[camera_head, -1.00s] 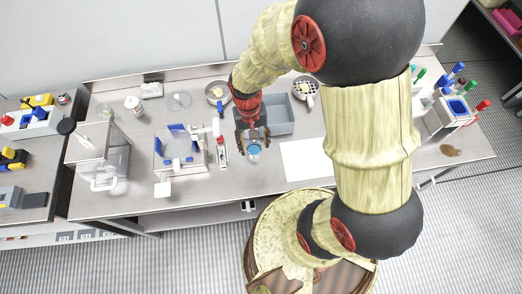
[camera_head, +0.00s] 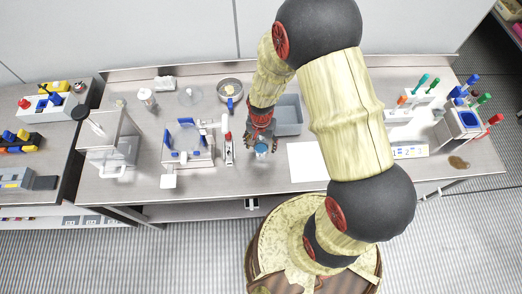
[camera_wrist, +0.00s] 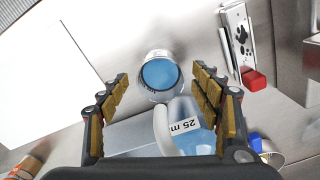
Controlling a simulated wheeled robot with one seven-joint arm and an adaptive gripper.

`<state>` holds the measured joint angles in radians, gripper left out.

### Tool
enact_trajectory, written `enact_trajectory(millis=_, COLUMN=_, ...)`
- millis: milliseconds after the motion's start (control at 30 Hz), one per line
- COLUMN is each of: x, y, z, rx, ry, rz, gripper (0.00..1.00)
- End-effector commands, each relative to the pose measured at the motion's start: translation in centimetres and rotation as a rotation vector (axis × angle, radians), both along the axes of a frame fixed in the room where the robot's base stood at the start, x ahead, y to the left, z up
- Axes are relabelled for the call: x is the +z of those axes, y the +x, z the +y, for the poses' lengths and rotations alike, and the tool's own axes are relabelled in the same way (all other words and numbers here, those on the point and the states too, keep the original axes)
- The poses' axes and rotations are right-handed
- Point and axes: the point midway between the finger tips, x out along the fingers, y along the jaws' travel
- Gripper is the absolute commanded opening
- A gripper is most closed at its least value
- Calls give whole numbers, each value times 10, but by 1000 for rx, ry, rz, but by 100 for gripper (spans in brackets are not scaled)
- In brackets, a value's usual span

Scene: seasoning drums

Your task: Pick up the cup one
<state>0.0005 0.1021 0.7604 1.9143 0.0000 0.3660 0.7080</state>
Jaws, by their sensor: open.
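A small cup with blue contents (camera_head: 261,148) stands on the grey bench in the head view, right at my gripper (camera_head: 261,143). In the wrist view the round blue opening of the cup (camera_wrist: 160,73) lies between the tips of my gripper (camera_wrist: 160,80), which is open. Gaps show between the cup and both fingers.
A grey tray (camera_head: 289,117) is just behind my gripper. A white sheet (camera_head: 306,161) lies to the right. A red-tipped device (camera_head: 229,150) and a white-and-blue apparatus (camera_head: 188,148) stand to the left. A pan (camera_head: 230,88) is at the back.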

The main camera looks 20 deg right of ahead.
Motion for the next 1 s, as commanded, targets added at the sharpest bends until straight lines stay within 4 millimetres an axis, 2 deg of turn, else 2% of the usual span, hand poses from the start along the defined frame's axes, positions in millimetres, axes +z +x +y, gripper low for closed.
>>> enact_trajectory(millis=133, x=-16, y=0, z=0, rx=1, ry=0, rz=0, gripper=65)
enact_trajectory(millis=400, x=-18, y=1, z=0, rx=1, ry=0, rz=-1, gripper=65)
enact_trajectory(millis=1000, x=-18, y=1, z=0, rx=1, ry=0, rz=-1, gripper=31)
